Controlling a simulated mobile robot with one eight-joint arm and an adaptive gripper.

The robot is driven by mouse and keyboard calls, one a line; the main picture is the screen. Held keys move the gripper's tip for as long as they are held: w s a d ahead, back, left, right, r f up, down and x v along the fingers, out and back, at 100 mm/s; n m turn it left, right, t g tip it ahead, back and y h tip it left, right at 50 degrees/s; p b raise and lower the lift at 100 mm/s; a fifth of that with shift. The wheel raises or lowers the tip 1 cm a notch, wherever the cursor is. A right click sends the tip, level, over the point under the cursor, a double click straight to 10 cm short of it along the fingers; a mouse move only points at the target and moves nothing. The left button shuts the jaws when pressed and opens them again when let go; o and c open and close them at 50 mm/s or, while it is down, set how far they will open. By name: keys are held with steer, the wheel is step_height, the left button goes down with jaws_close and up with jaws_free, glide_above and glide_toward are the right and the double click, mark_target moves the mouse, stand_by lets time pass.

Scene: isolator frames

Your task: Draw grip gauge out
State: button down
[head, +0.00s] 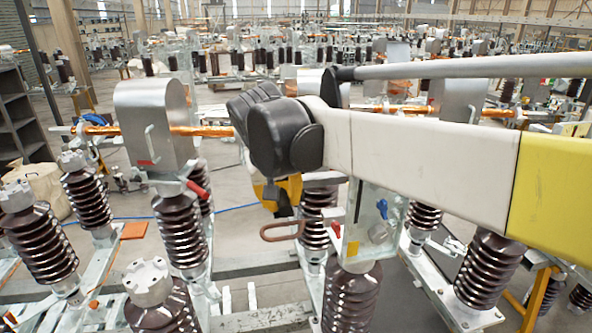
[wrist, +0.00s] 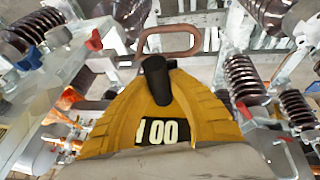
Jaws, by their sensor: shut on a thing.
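The grip gauge, as far as I can tell, is the reddish-brown loop-shaped handle (head: 282,237) low in the middle of the head view, beside a metal frame on brown insulators. The same loop (wrist: 168,29) shows at the top middle of the wrist view. My gripper (head: 284,209) hangs below my arm's black joint with its dark fingertips at the loop. In the wrist view, my gripper (wrist: 155,65) is shut on the near side of the loop. The fingers hide where they meet it, and I cannot tell how the loop's far end is seated.
Ribbed brown insulators (head: 183,228) on metal bases stand close on both sides. A grey metal housing (head: 155,122) with a copper-coloured bar stands at left. A clear panel with a blue knob (head: 379,231) is just right of the loop. Floor shows between the frames.

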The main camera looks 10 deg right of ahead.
steer(key=shift+a, duration=1.35)
